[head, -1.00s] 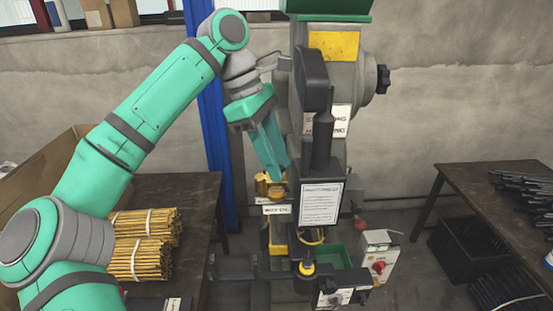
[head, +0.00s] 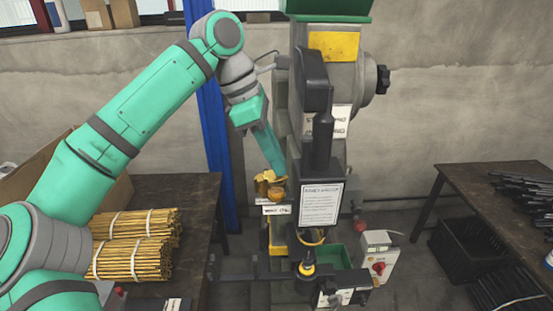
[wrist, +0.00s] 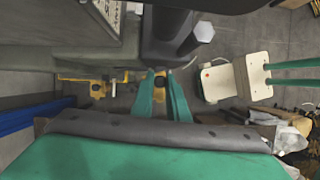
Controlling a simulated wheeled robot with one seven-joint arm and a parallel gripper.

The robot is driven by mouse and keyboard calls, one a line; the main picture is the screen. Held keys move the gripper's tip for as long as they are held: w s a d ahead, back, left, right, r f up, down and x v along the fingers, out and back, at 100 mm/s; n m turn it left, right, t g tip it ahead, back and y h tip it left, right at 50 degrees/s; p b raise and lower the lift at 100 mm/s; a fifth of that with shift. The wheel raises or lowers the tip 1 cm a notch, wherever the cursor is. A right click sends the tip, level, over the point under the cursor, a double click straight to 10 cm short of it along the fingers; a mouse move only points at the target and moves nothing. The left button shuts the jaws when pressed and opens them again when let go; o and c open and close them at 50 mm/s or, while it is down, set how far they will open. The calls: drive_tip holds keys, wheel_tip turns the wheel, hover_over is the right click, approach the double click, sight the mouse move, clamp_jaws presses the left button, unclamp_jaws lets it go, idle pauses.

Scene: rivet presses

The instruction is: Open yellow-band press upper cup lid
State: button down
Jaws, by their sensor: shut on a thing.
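The press (head: 328,90) with a yellow plate stands in the middle of the head view. Its upper cup (head: 276,194), brass and brown, sits on the left side above a white label. The golden cup lid (head: 264,179) shows just above the cup and looks raised and tilted; its exact angle is hard to tell. My gripper (head: 279,170) reaches down from the upper left to the lid and is shut on it. In the wrist view my fingers (wrist: 158,75) point at a yellow-gold part between them; the contact itself is small and unclear.
A dark table (head: 190,195) with bundled golden rods (head: 140,225) is at left. A blue post (head: 217,150) stands behind my arm. A dark bench (head: 480,185) with black rods is at right. A control box (head: 378,258) with a red knob stands right of the press.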

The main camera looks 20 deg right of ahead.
drive_tip(key=n+t, duration=0.1)
drive_tip(key=n, duration=0.1)
drive_tip(key=w+n, duration=0.1)
drive_tip(key=n, duration=0.1)
drive_tip(key=shift+a+n+t, duration=0.1)
drive_tip(key=shift+n+t, duration=0.3)
drive_tip(key=n, duration=0.1)
drive_tip(key=w+n+t, duration=0.1)
drive_tip(key=n, duration=0.1)
drive_tip(key=shift+a+n, duration=0.2)
drive_tip(key=shift+n, duration=0.1)
drive_tip(key=n, duration=0.1)
drive_tip(key=n+t, duration=0.1)
drive_tip(key=n, duration=0.1)
drive_tip(key=shift+w+a+t+y, duration=0.2)
drive_tip(key=shift+a+t+y, duration=0.1)
drive_tip(key=shift+w+a+n+t+y, duration=0.15)
drive_tip(key=shift+n+t+y, duration=0.1)
drive_tip(key=shift+n, duration=0.7)
drive_tip(key=shift+w+a+n+t+y, duration=0.15)
drive_tip(key=shift+n+t+y, duration=0.1)
drive_tip(key=shift+n, duration=0.7)
drive_tip(key=c, duration=1.7)
unclamp_jaws()
drive_tip(key=shift+s, duration=0.1)
drive_tip(key=shift+c, duration=0.2)
